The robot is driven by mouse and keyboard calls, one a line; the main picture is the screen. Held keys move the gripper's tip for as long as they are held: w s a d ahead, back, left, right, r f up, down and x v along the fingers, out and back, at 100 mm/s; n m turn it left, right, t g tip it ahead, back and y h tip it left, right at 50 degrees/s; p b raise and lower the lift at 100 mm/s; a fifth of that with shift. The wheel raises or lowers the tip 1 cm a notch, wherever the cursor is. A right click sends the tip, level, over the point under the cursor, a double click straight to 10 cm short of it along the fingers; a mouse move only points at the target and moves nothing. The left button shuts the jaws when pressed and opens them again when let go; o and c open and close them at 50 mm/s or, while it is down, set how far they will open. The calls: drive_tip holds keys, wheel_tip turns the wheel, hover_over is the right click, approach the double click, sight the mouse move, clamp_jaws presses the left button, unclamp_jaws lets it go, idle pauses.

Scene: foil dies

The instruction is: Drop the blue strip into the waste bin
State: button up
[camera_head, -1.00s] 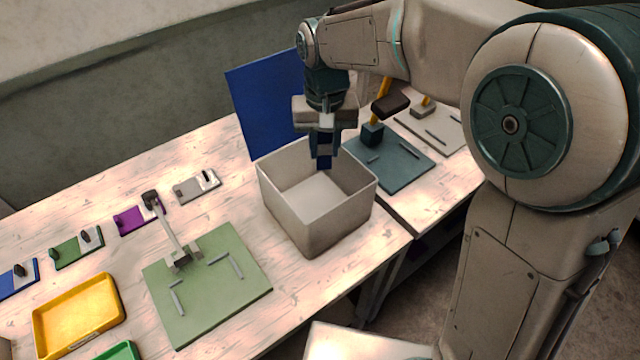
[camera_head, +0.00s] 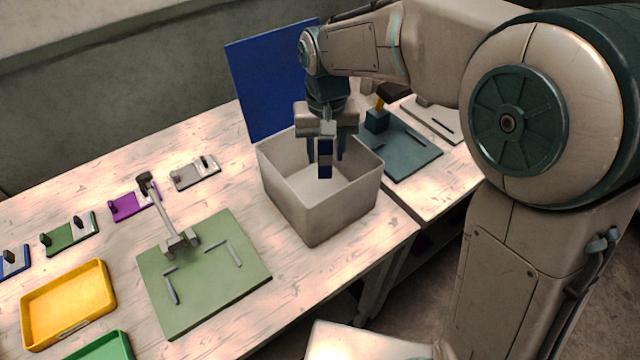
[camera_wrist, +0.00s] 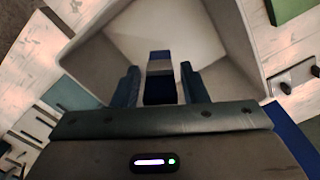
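The blue strip (camera_head: 325,160), blue with a pale grey band, is upright between the fingers of my gripper (camera_head: 325,152). The fingers stand apart, with a gap on each side of the strip. The wrist view also shows the strip (camera_wrist: 159,75) between the spread fingers of my gripper (camera_wrist: 160,85). The pale grey waste bin (camera_head: 340,213) stands open on the table, below the fingers and the strip. The wrist view looks down into the bin (camera_wrist: 205,48). Whether the strip touches anything is not clear.
A blue panel (camera_head: 265,75) stands behind the bin. A green board (camera_head: 205,285) with a small stand lies left of it, beyond which are a yellow tray (camera_head: 68,305) and several small coloured plates. A teal board (camera_head: 410,160) lies to the right.

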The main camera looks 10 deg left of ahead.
drive_tip(key=shift+o, duration=0.6)
drive_tip(key=shift+r, duration=0.1)
wheel_tip(320, 180, up, 14)
idle(0.4)
drive_tip(key=s+d+f+m+t, duration=0.1)
drive_tip(key=s+d+f, duration=0.1)
drive_tip(key=d, duration=0.5)
drive_tip(key=s+d+f+m, duration=0.1)
drive_tip(key=s+d+f, duration=0.1)
drive_tip(key=d, duration=0.5)
drive_tip(key=s+d+f+m+t, duration=0.1)
drive_tip(key=s+d+f+t, duration=0.1)
drive_tip(key=s+d+f, duration=0.6)
drive_tip(key=s+d, duration=0.1)
drive_tip(key=d, duration=0.3)
drive_tip(key=shift+s+f+m, duration=0.25)
drive_tip(key=shift+f+m, duration=0.05)
drive_tip(key=shift+m, duration=0.1)
